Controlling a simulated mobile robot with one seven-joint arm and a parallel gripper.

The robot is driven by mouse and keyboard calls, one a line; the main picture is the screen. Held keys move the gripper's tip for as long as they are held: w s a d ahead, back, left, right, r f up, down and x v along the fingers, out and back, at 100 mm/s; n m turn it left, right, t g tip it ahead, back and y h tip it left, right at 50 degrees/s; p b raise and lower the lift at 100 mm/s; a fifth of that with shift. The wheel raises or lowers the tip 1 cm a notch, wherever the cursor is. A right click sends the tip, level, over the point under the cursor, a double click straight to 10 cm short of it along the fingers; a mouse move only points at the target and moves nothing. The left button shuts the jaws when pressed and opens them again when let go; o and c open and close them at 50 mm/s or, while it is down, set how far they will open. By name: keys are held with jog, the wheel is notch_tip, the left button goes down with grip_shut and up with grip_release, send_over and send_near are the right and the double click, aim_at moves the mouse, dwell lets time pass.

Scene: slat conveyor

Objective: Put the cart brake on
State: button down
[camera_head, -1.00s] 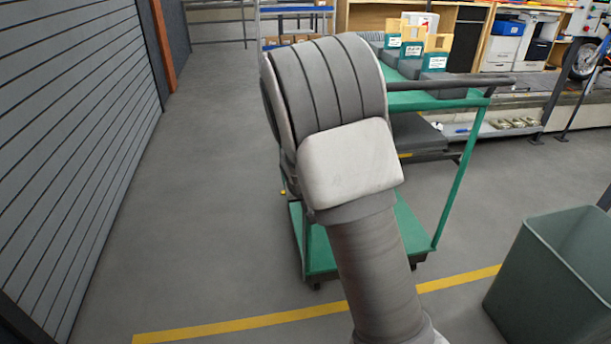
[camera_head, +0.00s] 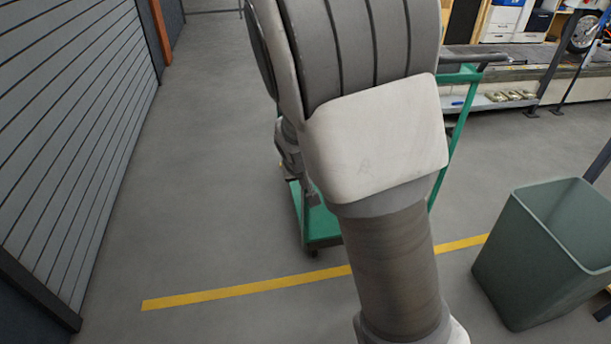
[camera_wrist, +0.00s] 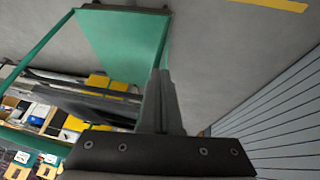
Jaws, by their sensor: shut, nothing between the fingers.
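The green cart (camera_head: 322,228) stands behind my arm in the head view. My arm hides most of it, including nearly all of its upper part. A corner of its lower deck, a green upright and the end of its dark handle (camera_head: 480,59) show. In the wrist view its green deck (camera_wrist: 118,42) fills the upper left and middle. My gripper (camera_wrist: 160,74) is shut and empty, with its fingertips in front of the deck's edge and a green post. Whether it touches the cart I cannot tell. I cannot make out the brake in either view.
A grey-green bin (camera_head: 540,250) stands at the right. A slatted wall (camera_head: 70,130) runs along the left. A yellow floor line (camera_head: 240,291) crosses in front of the cart. A workbench (camera_head: 500,70) is at the back right. The floor between wall and cart is clear.

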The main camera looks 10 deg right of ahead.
jog(key=shift+s+a+r, duration=0.1)
jog(key=shift+s+r, duration=0.25)
jog(key=shift+s, duration=0.2)
jog(key=s+d+r+y+p, duration=0.1)
jog(key=s+r, duration=0.8)
jog(key=s, duration=0.4)
jog(key=s+r+y+p, duration=0.1)
jog(key=s+r, duration=0.9)
jog(key=s, duration=0.3)
notch_tip(320, 180, up, 18)
jog(key=p, duration=1.7)
jog(key=shift+w+f+p, duration=0.15)
jog(key=shift+w+p, duration=0.1)
jog(key=shift+p, duration=0.15)
jog(key=shift+d, duration=0.25)
